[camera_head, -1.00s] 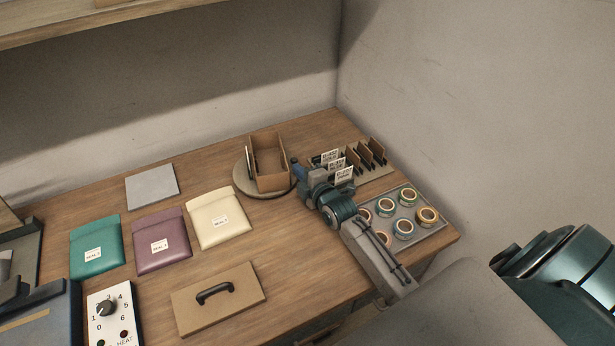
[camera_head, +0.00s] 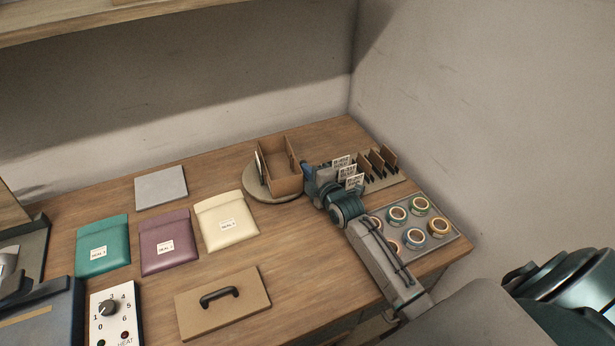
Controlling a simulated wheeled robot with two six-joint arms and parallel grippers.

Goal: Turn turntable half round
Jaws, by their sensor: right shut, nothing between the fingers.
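The round turntable (camera_head: 254,187) is at the back of the table, right of centre. An open brown cardboard box (camera_head: 287,185) stands on it, with a card at its left side. My right gripper (camera_head: 305,166) is shut and empty. It is close to the right side of the box; whether it touches the box or the turntable edge I cannot tell. My right arm hides part of the table right of the turntable. My left gripper is out of view.
A grey tray of tape rolls (camera_head: 452,236) and a rack of cards (camera_head: 391,180) lie right of my arm. Teal, purple and cream pouches (camera_head: 225,220) and a grey plate (camera_head: 161,187) lie to the left. A handled board (camera_head: 222,302) lies in front.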

